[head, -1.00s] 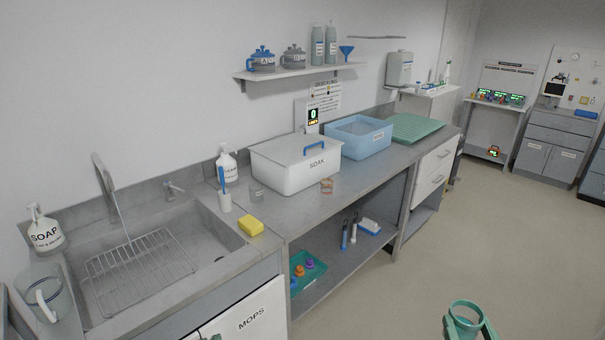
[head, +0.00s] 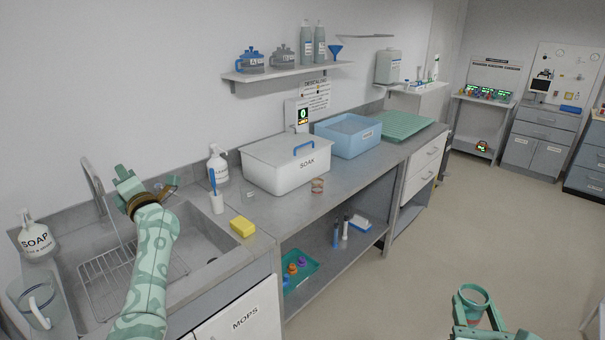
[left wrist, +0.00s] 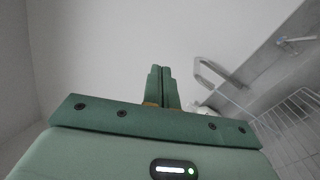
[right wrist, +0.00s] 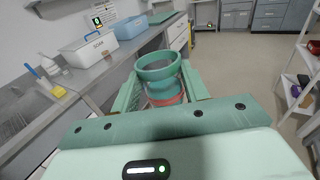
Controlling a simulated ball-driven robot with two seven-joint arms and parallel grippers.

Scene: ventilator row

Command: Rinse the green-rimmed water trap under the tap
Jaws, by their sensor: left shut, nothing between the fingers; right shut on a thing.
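The green-rimmed water trap (head: 474,294) is at the lower right of the head view. In the right wrist view the trap (right wrist: 158,68) stands upright between the fingers, with a reddish band low down. My right gripper (right wrist: 158,95) is shut on it, out over the floor. My left gripper (head: 126,183) is shut and empty, raised above the back of the sink (head: 205,248), close to the grey arched tap (head: 93,180). Its closed fingers (left wrist: 163,85) show in the left wrist view, with the tap (left wrist: 213,72) to their right. A thin line hangs from the tap; I cannot tell if it is water.
A wire rack (head: 105,275) lies in the sink. A soap bottle (head: 35,240) and glass jug (head: 38,300) stand to its left. A yellow sponge (head: 242,227), brush cup (head: 216,203) and white SOAK box (head: 285,165) are to the right.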

